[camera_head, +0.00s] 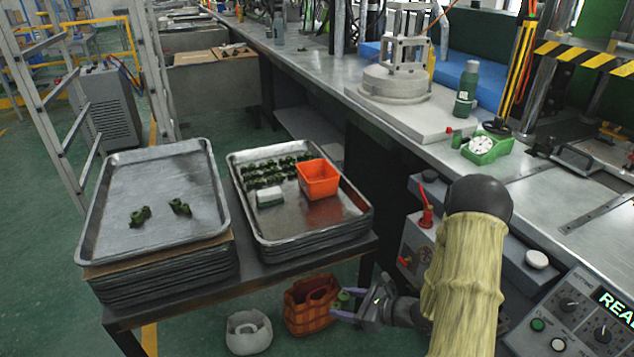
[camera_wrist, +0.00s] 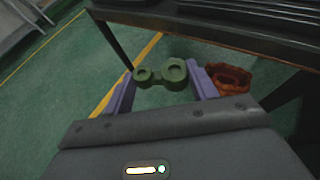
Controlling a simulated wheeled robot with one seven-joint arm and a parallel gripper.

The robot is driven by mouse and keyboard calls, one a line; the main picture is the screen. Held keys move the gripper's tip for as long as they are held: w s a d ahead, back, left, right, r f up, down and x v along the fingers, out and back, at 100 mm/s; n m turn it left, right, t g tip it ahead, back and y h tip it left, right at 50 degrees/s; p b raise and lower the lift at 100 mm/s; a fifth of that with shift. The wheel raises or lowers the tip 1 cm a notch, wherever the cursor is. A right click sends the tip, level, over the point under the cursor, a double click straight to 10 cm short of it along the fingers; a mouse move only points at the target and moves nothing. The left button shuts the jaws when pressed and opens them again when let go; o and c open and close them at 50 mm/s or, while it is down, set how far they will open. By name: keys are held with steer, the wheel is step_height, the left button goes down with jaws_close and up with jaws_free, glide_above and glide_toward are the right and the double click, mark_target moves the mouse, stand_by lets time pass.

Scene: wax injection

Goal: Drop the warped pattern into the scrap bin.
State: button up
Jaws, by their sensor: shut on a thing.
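My gripper (camera_head: 346,305) is shut on a green wax pattern (camera_wrist: 162,76), seen between its two purple fingers in the wrist view. The pattern has two ringed ends joined by a short neck; I cannot tell from here how warped it is. In the head view the held pattern (camera_head: 344,299) appears at the right edge of a reddish-brown slatted basket (camera_head: 308,319) on the floor. In the wrist view that basket (camera_wrist: 229,85) lies to the right of the right finger, not under the pattern. Which container is the scrap bin is not marked.
A pale grey bucket (camera_head: 248,333) stands left of the basket. The cart (camera_head: 283,272) above holds a left tray (camera_head: 150,165) with two green patterns and a right tray (camera_head: 338,222) with several patterns, a white block and an orange bin (camera_head: 318,180). The machine bench is at right.

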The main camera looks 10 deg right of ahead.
steer(key=w+r+m+t+h, duration=0.2)
steer(key=w+m+t+h, duration=0.2)
steer(key=w+m+h, duration=0.2)
steer(key=shift+w+r+m+t+h, duration=0.35)
steer(key=shift+w+m, duration=0.25)
steer(key=shift+w, duration=0.25)
